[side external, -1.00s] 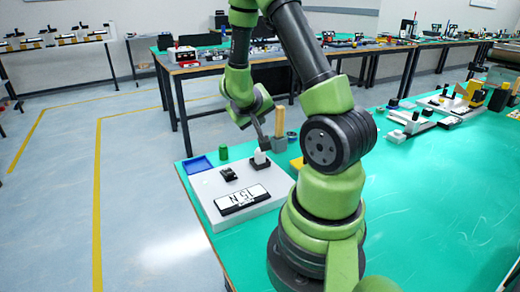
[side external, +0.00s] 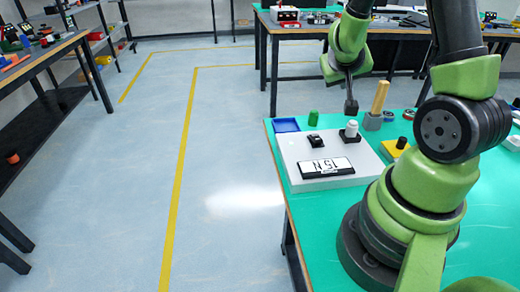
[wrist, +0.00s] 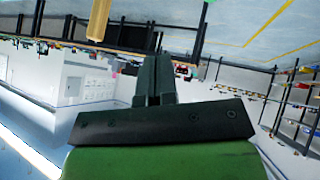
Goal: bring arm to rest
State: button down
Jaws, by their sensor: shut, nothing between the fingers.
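A blue tray (side external: 286,125), green cylinder (side external: 313,118) and wooden handle (side external: 380,96) in a grey holder stand behind. A yellow block (side external: 393,150) lies right. The floor left of the table is clear.

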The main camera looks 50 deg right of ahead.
jog(key=w+a+r+n+t+y, duration=0.2)
jog(key=w+a+r+t+y, duration=0.15)
jog(key=a+r, duration=0.35)
jog(key=w+a+r+n+t+y, duration=0.15)
jog(key=a+r+t+y, duration=0.25)
jog(key=a, duration=0.6)
jog(key=s+a+r+n+g+y, duration=0.2)
jog(key=s+a, duration=0.6)
jog(key=s, duration=0.4)
jog(key=shift+a+r+y, duration=0.25)
jog(key=shift+r+y, duration=0.3)
dwell(0.8)
